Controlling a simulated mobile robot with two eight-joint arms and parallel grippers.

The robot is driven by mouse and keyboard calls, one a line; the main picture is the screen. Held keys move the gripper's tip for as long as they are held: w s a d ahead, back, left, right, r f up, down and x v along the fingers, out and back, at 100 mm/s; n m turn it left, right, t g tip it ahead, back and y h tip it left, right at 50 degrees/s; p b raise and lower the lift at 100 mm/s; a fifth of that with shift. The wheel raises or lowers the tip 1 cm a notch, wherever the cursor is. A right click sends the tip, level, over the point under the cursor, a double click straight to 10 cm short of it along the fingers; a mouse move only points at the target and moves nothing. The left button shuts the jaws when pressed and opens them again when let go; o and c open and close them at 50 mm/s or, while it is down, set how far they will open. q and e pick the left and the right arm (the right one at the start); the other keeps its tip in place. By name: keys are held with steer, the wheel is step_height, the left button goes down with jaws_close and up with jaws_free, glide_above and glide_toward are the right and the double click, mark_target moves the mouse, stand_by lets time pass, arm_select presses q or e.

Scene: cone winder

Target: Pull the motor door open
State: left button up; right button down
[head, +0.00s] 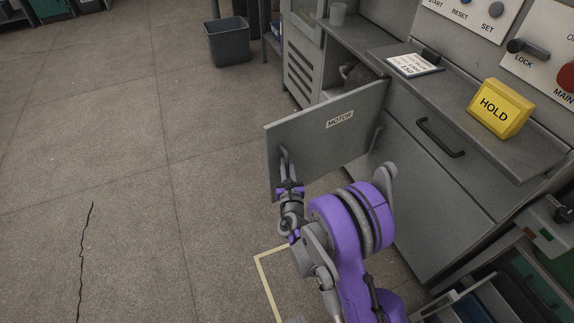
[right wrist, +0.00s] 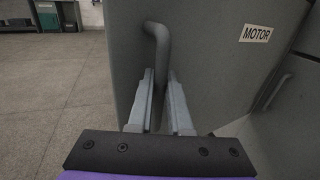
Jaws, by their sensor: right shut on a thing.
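The grey motor door (head: 320,140), labelled MOTOR, stands swung out from the machine front, with part of the compartment showing behind its top edge. Its bar handle (head: 284,158) is near the door's free left edge. My right gripper (head: 288,176) is at this handle, shut on it. In the right wrist view the two fingers (right wrist: 161,105) lie either side of the curved handle (right wrist: 158,45), against the door face (right wrist: 210,70). A rounded grey part (head: 357,76) shows partly inside the compartment; the door hides the rest. My left gripper is out of view.
A grey bin (head: 228,42) stands on the floor at the back. Open floor (head: 130,150) lies left of the door. A drawer with a dark handle (head: 440,138) and a ledge with a yellow HOLD block (head: 500,108) are at right.

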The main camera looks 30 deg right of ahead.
steer(key=c, duration=0.8)
jaws_free()
steer(key=shift+a, duration=0.1)
steer(key=shift+c, duration=0.2)
steer(key=b+v, duration=0.1)
steer(key=v, duration=0.9)
steer(key=shift+s+a, duration=0.15)
steer(key=shift+s, duration=0.25)
